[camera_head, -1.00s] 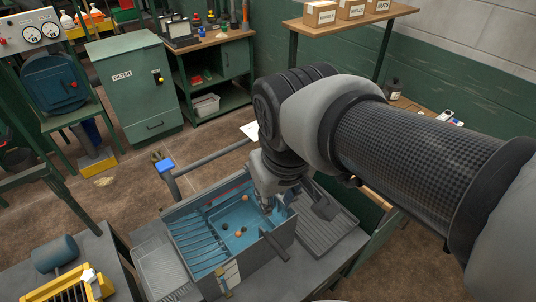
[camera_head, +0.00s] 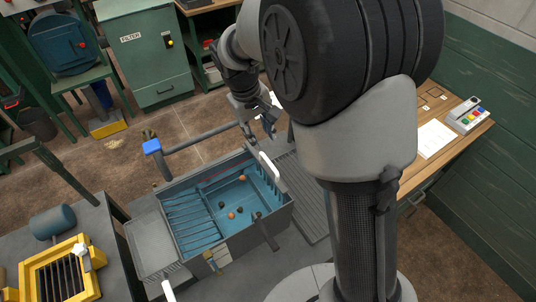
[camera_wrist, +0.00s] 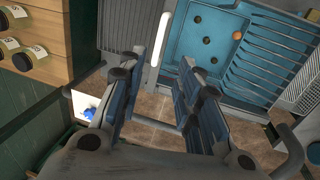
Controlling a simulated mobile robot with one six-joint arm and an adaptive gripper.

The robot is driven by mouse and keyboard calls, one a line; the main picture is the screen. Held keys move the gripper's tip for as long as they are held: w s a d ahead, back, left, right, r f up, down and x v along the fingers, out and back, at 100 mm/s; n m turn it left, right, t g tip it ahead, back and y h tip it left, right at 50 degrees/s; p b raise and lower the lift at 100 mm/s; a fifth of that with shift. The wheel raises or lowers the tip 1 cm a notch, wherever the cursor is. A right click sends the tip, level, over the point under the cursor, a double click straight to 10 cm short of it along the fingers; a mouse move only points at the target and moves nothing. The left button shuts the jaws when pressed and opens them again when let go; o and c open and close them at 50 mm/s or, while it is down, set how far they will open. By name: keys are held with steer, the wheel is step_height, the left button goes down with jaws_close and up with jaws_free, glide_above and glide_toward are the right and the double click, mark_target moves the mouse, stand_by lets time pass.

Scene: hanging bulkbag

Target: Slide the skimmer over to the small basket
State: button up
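A grey tank (camera_head: 200,262) with a blue inside stands below my gripper, with several small orange and dark balls in it. Slotted blue bars (camera_head: 186,222) fill its left side. I cannot tell for certain which part is the skimmer or which is the small basket. My gripper (camera_head: 258,128) is above and beyond the tank's far right corner. In the wrist view my gripper (camera_wrist: 160,95) has its fingers wide apart and nothing between them.
A grey rail with a blue end (camera_head: 151,147) runs behind the tank. A dark bar (camera_head: 265,232) crosses its front wall. A ribbed grey board (camera_head: 300,195) lies to the right. A yellow frame (camera_head: 62,268) and a mallet (camera_head: 52,222) are at left. My arm hides the right middle.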

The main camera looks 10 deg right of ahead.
mark_target(270, 163)
steer(key=d+f+b, duration=0.1)
steer(key=f, duration=0.3)
steer(key=f+b, duration=0.1)
steer(key=f, duration=0.4)
steer(key=w+d+f+b, duration=0.1)
steer(key=f, duration=0.4)
steer(key=shift+d, duration=0.35)
steer(key=shift+c, duration=0.5)
jaws_close()
